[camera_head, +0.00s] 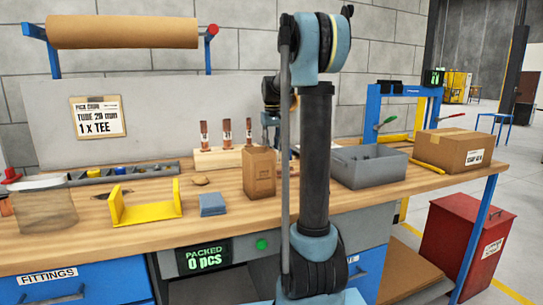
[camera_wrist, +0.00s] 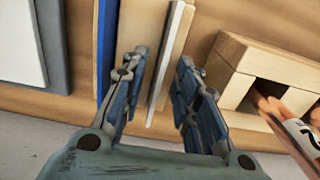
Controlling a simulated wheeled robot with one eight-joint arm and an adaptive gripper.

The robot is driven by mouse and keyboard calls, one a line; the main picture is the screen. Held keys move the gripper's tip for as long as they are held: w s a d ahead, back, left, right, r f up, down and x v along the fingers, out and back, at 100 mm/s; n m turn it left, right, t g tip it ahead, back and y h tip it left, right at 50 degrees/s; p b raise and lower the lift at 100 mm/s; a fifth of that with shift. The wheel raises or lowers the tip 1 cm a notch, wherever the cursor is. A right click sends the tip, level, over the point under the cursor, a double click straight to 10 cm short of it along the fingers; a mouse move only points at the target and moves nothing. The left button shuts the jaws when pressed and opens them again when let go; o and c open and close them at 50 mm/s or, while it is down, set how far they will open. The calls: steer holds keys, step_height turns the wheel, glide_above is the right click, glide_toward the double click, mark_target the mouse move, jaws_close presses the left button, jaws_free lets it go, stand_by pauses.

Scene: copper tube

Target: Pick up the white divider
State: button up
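A thin, pale off-white upright panel (camera_wrist: 174,62), which looks like the white divider, stands between the fingers of my gripper (camera_wrist: 163,62) in the wrist view. The fingers are spread, one on each side of it, with a visible gap on at least one side. I cannot tell whether either finger touches it. A tan panel stands close beside it. In the head view my gripper (camera_head: 270,122) hangs over the back of the workbench, partly hidden by my arm. I cannot make out the divider there.
A wooden block (camera_wrist: 232,52) with copper tubes (camera_wrist: 298,105) is right of the fingers in the wrist view. A blue strip (camera_wrist: 107,50) is to their left. In the head view, a brown package (camera_head: 259,173), grey bin (camera_head: 368,174) and yellow bracket (camera_head: 146,210) occupy the bench (camera_head: 240,215).

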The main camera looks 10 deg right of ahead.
steer(key=shift+f, duration=0.45)
jaws_close()
